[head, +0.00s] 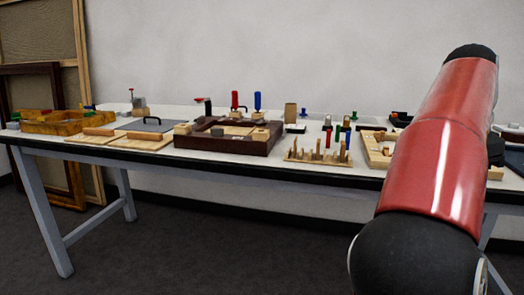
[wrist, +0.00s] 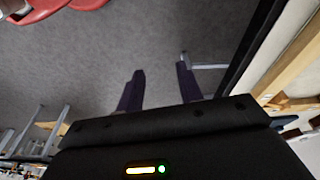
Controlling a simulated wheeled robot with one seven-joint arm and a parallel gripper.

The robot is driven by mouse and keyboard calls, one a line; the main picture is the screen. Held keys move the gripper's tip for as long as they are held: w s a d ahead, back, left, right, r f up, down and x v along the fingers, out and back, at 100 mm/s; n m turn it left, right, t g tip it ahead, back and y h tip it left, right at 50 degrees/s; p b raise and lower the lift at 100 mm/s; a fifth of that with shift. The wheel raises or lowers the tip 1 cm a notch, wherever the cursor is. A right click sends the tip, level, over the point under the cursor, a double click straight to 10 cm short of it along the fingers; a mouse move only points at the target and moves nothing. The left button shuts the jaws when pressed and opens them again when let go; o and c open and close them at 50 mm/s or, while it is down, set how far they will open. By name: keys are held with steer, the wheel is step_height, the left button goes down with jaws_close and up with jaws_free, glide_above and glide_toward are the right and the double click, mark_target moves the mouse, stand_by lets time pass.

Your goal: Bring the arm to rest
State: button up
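My gripper (wrist: 160,84) shows in the wrist view with its two dark fingers apart and nothing between them. Grey floor lies behind the fingers. In the head view my red arm rises at the right, in front of the table's right part, and hides some of what stands there. The gripper itself is not seen in the head view.
A long white table (head: 150,158) with a dark edge carries wooden trays, tools and a dark wooden frame (head: 222,143). A peg rack (head: 318,157) stands near its front edge. Framed panels (head: 42,45) lean at the left wall. The floor (head: 200,245) before the table is clear.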

step_height(320, 180, down, 10)
steer(key=s+a+n+t+y, duration=0.2)
steer(key=n+y, duration=0.1)
steer(key=n, duration=0.3)
steer(key=s+a+f+n+t, duration=0.1)
steer(key=s+a+f+n, duration=0.2)
steer(key=a, duration=0.3)
steer(key=s+a+f+n+t, duration=0.1)
steer(key=s+a+f+n, duration=0.3)
steer(key=a, duration=0.3)
steer(key=s+a+f+n+t, duration=0.2)
steer(key=s+a+f+n, duration=0.2)
steer(key=a+n, duration=0.2)
steer(key=shift+a+h, duration=0.3)
steer(key=shift+a, duration=0.45)
stand_by(0.5)
